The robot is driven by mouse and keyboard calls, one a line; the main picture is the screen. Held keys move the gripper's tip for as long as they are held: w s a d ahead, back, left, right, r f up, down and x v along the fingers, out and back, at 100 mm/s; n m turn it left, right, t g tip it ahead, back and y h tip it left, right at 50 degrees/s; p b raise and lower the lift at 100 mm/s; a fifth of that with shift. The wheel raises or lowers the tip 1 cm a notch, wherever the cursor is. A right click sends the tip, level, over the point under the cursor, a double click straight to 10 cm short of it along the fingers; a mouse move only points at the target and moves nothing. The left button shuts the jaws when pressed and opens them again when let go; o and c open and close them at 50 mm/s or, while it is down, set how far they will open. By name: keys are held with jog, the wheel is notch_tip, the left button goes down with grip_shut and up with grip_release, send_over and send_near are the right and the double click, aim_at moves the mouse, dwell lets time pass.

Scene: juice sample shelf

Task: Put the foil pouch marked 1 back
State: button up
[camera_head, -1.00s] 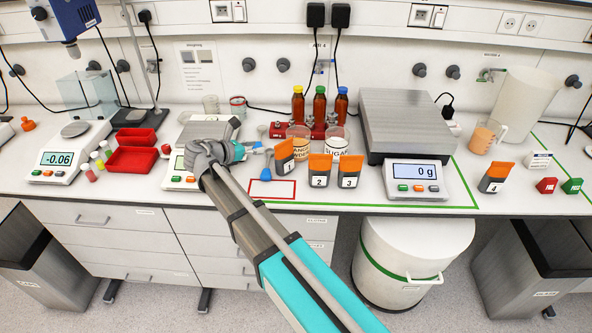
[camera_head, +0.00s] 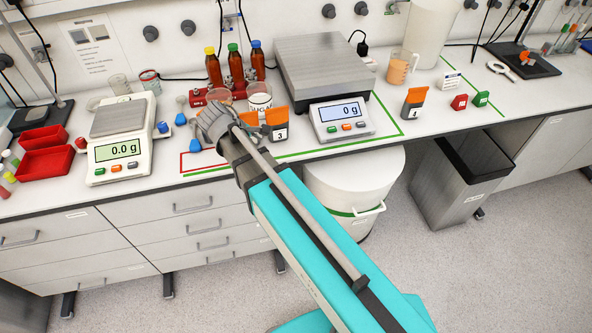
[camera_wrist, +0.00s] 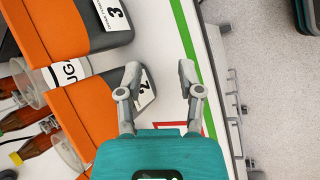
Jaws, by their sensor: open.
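My gripper (camera_head: 212,118) is above the counter by the row of orange-topped grey pouches. In the wrist view its fingers (camera_wrist: 160,72) are apart with nothing between them. The pouch marked 2 (camera_wrist: 80,105) lies beside and partly behind the left finger. It is mostly hidden by my gripper in the head view (camera_head: 248,118). The pouch marked 3 (camera_head: 277,124) stands to its right, also in the wrist view (camera_wrist: 90,45). I cannot make out the pouch marked 1; my gripper covers the spot left of pouch 2. A red outline (camera_head: 182,165) is on the counter.
A balance (camera_head: 121,151) reads 0.0 g; a larger scale (camera_head: 343,118) reads 0 g. Bottles (camera_head: 233,65) and a sugar jar (camera_head: 260,96) stand behind the pouches. Another pouch (camera_head: 413,104) stands farther right. Red trays (camera_head: 47,155) are at left.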

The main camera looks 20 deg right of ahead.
jog(key=s+d+f+m+g+y, duration=0.2)
jog(key=s+d+m+y, duration=0.4)
jog(key=s+d+m, duration=0.3)
jog(key=s+f+m, duration=0.1)
jog(key=s+m, duration=0.1)
jog(key=m, duration=0.1)
jog(key=shift+s+d+m+g, duration=0.15)
jog(key=shift+m+g, duration=0.15)
jog(key=shift+m, duration=0.1)
